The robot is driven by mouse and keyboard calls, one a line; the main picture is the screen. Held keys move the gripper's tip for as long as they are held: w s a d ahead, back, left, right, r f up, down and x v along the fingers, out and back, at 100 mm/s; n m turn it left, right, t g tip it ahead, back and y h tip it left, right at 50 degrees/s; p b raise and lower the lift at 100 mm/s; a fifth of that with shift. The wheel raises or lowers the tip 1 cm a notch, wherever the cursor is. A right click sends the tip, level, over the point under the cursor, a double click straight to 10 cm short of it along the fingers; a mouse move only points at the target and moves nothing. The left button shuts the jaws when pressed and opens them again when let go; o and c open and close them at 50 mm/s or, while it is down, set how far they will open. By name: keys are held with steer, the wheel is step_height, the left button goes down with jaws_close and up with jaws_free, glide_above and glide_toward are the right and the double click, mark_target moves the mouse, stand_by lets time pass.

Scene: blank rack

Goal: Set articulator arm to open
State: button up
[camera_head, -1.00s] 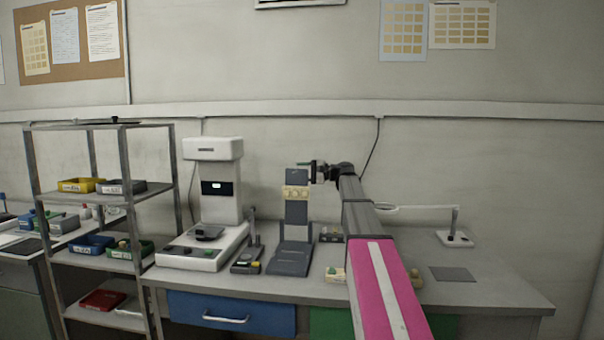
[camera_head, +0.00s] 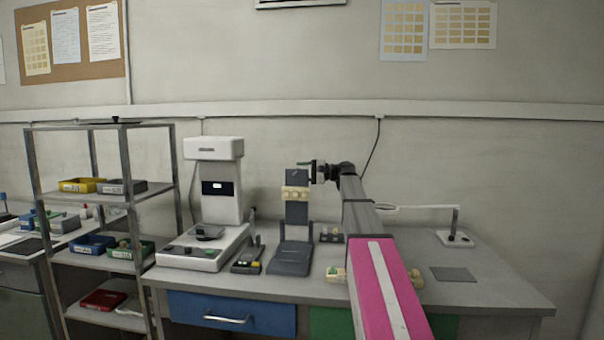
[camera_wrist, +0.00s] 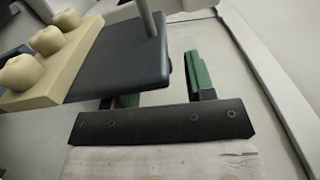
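The articulator is a dark grey device on the bench, with a flat base (camera_head: 290,260) and an upper arm (camera_head: 297,212) standing upright. A cream row of teeth (camera_head: 296,193) faces forward on that arm. In the wrist view the arm's dark plate (camera_wrist: 125,55) and the teeth (camera_wrist: 45,55) fill the upper left. My gripper (camera_head: 306,166) is at the top right edge of the upright arm. In the wrist view its green-padded fingers (camera_wrist: 163,85) stand apart. The plate partly hides the left finger. I cannot tell whether either finger touches the arm.
A white machine (camera_head: 215,190) and a small dark device (camera_head: 248,258) stand left of the articulator. A metal shelf (camera_head: 125,190) with bins is further left. A ring lamp (camera_head: 455,238) and a grey mat (camera_head: 453,274) are at right. The bench around the mat is clear.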

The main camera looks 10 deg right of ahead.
steer(key=v, duration=1)
steer(key=shift+s+d, duration=0.15)
steer(key=shift+d, duration=0.25)
